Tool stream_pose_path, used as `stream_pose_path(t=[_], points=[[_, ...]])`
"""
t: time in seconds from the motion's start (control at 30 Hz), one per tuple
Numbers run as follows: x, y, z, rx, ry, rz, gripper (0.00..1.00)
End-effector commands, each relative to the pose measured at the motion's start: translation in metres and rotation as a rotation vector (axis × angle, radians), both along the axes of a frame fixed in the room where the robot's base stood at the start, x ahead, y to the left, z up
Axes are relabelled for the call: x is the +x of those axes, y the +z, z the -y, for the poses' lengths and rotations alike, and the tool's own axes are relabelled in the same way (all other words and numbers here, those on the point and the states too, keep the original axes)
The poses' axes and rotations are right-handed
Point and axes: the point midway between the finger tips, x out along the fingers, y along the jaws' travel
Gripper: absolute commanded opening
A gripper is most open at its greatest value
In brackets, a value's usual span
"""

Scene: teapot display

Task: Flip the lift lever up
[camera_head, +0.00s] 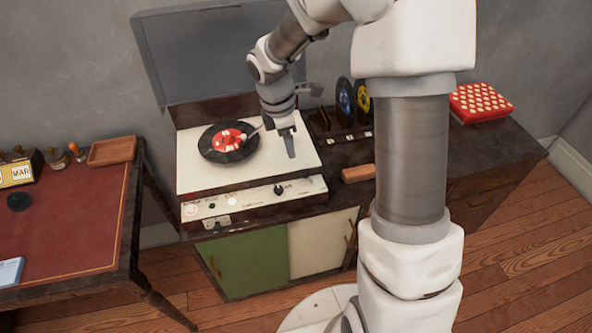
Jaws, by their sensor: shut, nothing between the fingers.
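The record player (190,175) has a white top and stands on the cabinet with its grey lid (165,60) raised. A black record with a red label (227,141) lies on its platter. The tonearm (256,130) shows only in part, at the record's right edge. My gripper (291,155) is shut, with its fingers pointing down over the right part of the player's top. I cannot pick out the lift lever; it is too small or hidden by my gripper and wrist. I cannot tell whether the fingertips touch anything.
The player's front panel (255,200) carries several knobs. To its right are upright records (345,97), an orange-brown block (358,173) and a red patterned box (480,102). A desk with a red top (75,225) stands at the left. My column blocks part of the cabinet.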

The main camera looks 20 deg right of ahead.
Motion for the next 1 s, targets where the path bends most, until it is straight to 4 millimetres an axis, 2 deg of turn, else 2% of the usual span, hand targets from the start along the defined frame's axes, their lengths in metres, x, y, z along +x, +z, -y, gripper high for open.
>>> stream_pose_path(t=[0.23, 0.7, 0.83, 1.0], points=[[0.000, -0.007, 0.001, 0.000, -0.001, -0.002, 0.00], [-0.001, -0.084, 0.012, 0.000, -0.001, -0.003, 0.00], [0.000, -0.095, 0.014, 0.000, -0.001, -0.001, 0.00], [0.000, -0.099, 0.015, 0.000, -0.002, 0.000, 0.00]])
